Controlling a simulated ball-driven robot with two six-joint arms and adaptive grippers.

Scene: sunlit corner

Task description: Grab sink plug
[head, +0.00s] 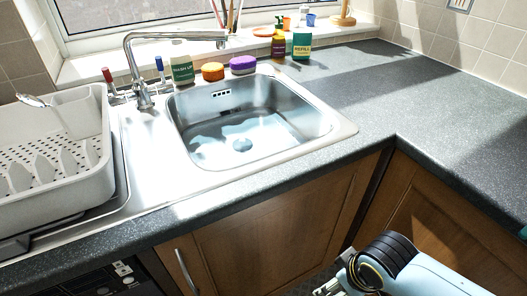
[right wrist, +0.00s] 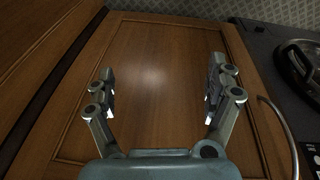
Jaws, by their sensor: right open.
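I cannot tell whether that spot is the plug or the bare drain. No plug shows clearly elsewhere. My right gripper (right wrist: 160,82) is open and empty, in front of a brown cupboard door (right wrist: 165,50). In the head view it is low at the bottom edge, partly cut off, below the worktop and away from the sink. My left gripper is not in view.
A chrome tap (head: 143,85) arches over the sink. A white dish rack (head: 50,160) stands left of it. The right worktop (head: 420,95) is clear.

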